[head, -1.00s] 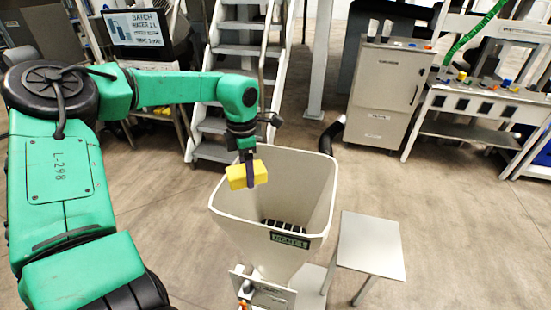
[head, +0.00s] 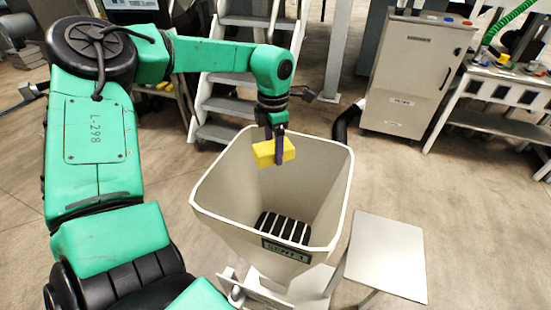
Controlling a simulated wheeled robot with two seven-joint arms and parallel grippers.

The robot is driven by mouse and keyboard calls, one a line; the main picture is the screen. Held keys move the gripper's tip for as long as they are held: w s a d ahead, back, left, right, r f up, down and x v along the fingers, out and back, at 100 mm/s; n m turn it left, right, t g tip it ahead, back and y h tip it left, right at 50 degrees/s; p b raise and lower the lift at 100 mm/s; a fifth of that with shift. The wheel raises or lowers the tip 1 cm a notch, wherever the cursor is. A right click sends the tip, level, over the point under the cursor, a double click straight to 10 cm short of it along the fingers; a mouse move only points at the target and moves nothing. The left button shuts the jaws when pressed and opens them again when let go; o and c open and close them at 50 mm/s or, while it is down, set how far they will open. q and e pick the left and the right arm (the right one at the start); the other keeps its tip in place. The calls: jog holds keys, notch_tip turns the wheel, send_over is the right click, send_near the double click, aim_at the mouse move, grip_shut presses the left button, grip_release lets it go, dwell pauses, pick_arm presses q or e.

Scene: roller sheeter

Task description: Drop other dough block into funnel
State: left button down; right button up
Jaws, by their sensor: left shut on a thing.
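The yellow dough block (head: 265,153) is held in my left gripper (head: 279,160), which is shut on it. The block shows over the open mouth of the funnel, in front of its back inner wall. The funnel (head: 223,216) is a cream, square-mouthed hopper that narrows downward, with a dark slatted opening at its bottom and a label on its front. My right gripper is not in view.
A small grey side table (head: 388,255) stands to the right of the funnel, its top bare. Metal steps (head: 231,90) stand behind. A grey cabinet (head: 409,75) and a workbench (head: 505,90) are at the back right. Floor between them is clear.

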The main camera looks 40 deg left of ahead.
pick_arm(q)
notch_tip(320, 180, down, 7)
jog(key=b, duration=0.3)
jog(key=shift+w, duration=0.15)
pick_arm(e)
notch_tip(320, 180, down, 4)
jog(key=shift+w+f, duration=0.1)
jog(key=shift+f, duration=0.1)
pick_arm(q)
grip_release()
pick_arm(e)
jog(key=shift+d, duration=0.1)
pick_arm(q)
notch_tip(320, 180, up, 15)
jog(key=b, duration=0.1)
jog(key=shift+f, duration=0.15)
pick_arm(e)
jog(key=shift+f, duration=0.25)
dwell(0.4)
